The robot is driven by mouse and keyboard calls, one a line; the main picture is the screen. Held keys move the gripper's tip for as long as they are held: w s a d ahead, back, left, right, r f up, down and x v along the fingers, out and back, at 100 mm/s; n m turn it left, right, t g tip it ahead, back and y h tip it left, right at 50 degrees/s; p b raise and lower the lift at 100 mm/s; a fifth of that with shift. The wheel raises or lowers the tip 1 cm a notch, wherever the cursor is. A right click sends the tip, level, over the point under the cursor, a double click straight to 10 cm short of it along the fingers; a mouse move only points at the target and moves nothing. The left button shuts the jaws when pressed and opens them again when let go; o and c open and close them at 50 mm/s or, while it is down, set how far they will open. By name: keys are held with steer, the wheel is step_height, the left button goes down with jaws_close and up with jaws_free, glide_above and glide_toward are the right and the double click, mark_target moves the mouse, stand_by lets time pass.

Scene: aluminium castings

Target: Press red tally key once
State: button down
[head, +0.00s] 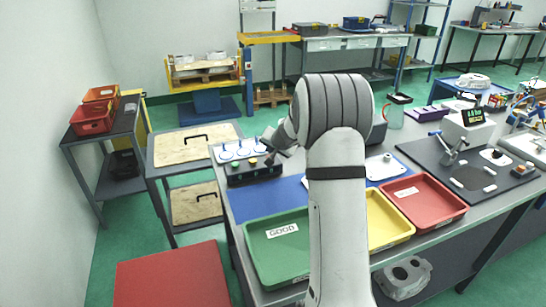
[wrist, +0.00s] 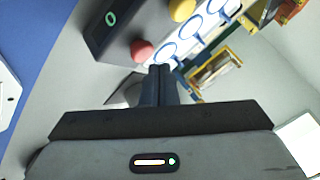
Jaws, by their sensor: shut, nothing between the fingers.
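The tally box is a dark box (wrist: 115,35) in the wrist view, with a round red key (wrist: 141,50), a yellow key (wrist: 181,10) and a green ring mark on its face. My gripper (wrist: 160,70) is shut and empty. Its fingertips appear just right of and below the red key in that view; whether they touch it I cannot tell. In the head view the black box (head: 254,177) stands at the left end of the bench, with my gripper (head: 269,160) over its right part. The red key is not clearly visible there.
A white plate with blue rings (head: 238,150) lies right behind the box. A green GOOD tray (head: 262,252), a yellow tray (head: 392,218) and a red tray (head: 430,200) stand on the front of the bench. A blue mat (head: 240,207) lies bare before the box.

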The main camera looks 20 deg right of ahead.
steer(key=shift+f, duration=0.15)
steer(key=shift+f+b, duration=0.3)
steer(key=shift+b, duration=0.35)
steer(key=shift+f+b, duration=0.45)
steer(key=shift+b, duration=0.15)
stand_by(0.4)
steer(key=shift+r, duration=0.1)
stand_by(0.4)
steer(key=shift+r+p, duration=0.6)
steer(key=shift+r, duration=0.2)
steer(key=shift+r+p, duration=1.9)
steer(key=shift+r, duration=0.7)
steer(key=shift+f, duration=0.1)
